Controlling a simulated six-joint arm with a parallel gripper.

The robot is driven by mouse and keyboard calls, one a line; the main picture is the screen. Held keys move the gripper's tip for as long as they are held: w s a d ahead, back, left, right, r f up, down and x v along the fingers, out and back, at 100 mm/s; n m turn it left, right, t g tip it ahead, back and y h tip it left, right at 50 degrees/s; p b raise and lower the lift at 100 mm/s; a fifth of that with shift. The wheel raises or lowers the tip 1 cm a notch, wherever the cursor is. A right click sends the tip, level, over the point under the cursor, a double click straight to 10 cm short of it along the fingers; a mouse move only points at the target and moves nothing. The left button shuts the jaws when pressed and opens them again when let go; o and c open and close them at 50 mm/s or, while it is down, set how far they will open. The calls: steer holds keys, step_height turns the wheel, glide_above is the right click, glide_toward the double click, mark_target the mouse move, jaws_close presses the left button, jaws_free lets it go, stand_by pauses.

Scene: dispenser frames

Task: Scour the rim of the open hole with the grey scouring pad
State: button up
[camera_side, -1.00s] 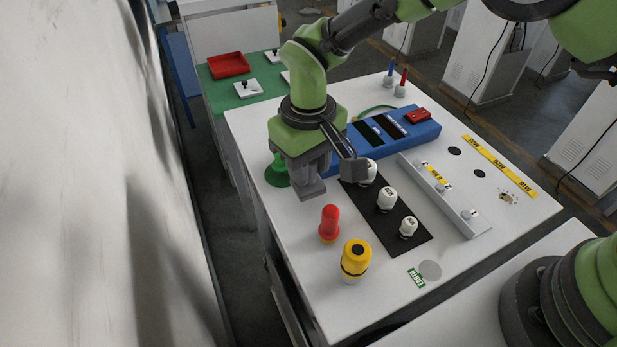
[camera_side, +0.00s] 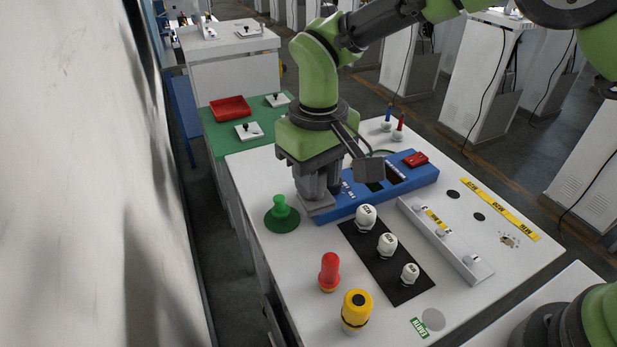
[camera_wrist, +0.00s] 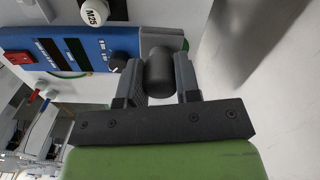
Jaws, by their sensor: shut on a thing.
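My gripper (camera_side: 317,190) is shut on the dark grey handle (camera_wrist: 160,72) of what looks like the grey scouring pad; in the wrist view the handle sits between both fingers. In the side view a pale grey piece (camera_side: 318,208) shows below the fingers, beside the left end of the blue box; its underside is hidden. On the right of the white table, a dark hole (camera_side: 509,240) has brown specks around its rim. Two dark round spots, one farther back (camera_side: 453,194) and one in the middle (camera_side: 479,217), line up with it along a yellow labelled strip (camera_side: 500,208).
A green pad with a knob (camera_side: 281,214) stands left of my gripper. The blue box (camera_side: 345,206), white labelled fittings on a black mat (camera_side: 388,265), and a grey rail (camera_side: 445,240) lie between gripper and hole. Red (camera_side: 329,272) and yellow (camera_side: 357,311) pieces stand in front.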

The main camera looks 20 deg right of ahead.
steer(key=s+d+f+m, duration=0.1)
steer(key=s+d+m, duration=0.2)
steer(key=d, duration=1.1)
steer(key=s+d+f+m, duration=0.1)
steer(key=s+d+m, duration=0.2)
steer(key=d, duration=1)
steer(key=s+d+m, duration=0.3)
steer(key=s+d, duration=0.4)
steer(key=s, duration=0.2)
steer(key=shift+a+f, duration=0.15)
steer(key=shift+f, duration=1.6)
steer(key=shift+a+f, duration=0.15)
steer(key=shift+f, duration=1.55)
steer(key=shift+a+f, duration=0.5)
steer(key=shift+f, duration=0.15)
steer(key=shift+c, duration=0.6)
steer(key=shift+a, duration=0.35)
jaws_close()
steer(key=shift+c, duration=0.4)
jaws_free()
steer(key=shift+a, duration=1.15)
steer(key=shift+d, duration=1.15)
jaws_close()
steer(key=shift+d+f, duration=0.15)
steer(key=shift+d, duration=0.65)
steer(key=shift+w+d, duration=0.1)
steer(key=shift+d, duration=0.05)
step_height(320, 180, up, 9)
steer(key=shift+f, duration=0.2)
